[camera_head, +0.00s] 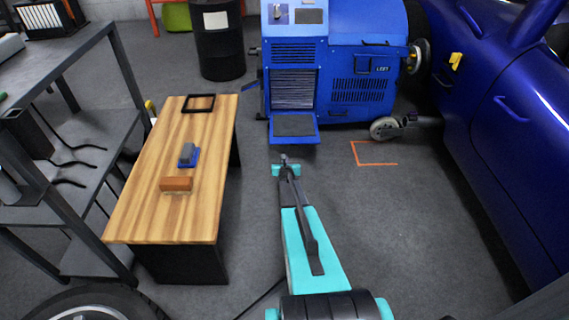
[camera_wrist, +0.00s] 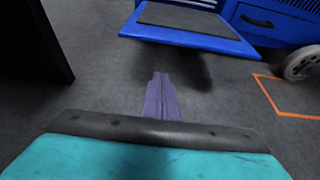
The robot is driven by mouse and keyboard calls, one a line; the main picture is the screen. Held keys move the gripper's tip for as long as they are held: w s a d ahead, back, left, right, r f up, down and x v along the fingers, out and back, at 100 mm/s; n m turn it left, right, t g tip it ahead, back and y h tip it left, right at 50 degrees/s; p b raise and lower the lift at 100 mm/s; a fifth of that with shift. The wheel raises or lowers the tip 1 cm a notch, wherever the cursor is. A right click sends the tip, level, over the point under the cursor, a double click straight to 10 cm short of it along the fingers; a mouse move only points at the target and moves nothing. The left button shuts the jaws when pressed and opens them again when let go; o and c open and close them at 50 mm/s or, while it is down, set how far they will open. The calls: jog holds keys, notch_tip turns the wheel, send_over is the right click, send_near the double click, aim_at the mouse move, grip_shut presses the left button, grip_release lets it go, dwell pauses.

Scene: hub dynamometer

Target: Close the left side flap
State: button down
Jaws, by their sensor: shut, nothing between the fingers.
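The blue dynamometer unit (camera_head: 350,75) stands on the floor at the top centre of the head view. A thin dark flap-like piece (camera_head: 251,86) juts out at its left side, angled away from the body; I cannot tell for certain that it is the left side flap. A blue panel with a dark inset (camera_head: 294,125) sticks out low at the front; the wrist view also shows it (camera_wrist: 190,40). My gripper (camera_head: 284,160) is shut and empty, in front of this panel and apart from it. Its closed fingers also show in the wrist view (camera_wrist: 160,80).
A wooden-topped bench (camera_head: 150,215) stands left of my arm, holding a black frame, a blue-grey block and a brown block. A black drum (camera_head: 219,45) stands behind. A blue car (camera_head: 510,110) is at the right. The floor between bench and car is mostly open.

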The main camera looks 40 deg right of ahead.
jog(key=shift+w+d+r+b, duration=0.15)
jog(key=shift+w+d+r, duration=0.2)
jog(key=shift+w+d, duration=0.25)
jog(key=shift+w+d+r+b, duration=0.2)
jog(key=shift+w+d+r, duration=0.2)
jog(key=shift+w, duration=0.25)
jog(key=shift+w+d+r+b, duration=0.15)
jog(key=shift+w+d+r, duration=0.15)
jog(key=shift+w+d, duration=0.35)
jog(key=shift+w+r, duration=0.1)
jog(key=shift+w+a+r+p, duration=0.1)
jog(key=shift+r+p, duration=0.15)
jog(key=shift+p, duration=0.75)
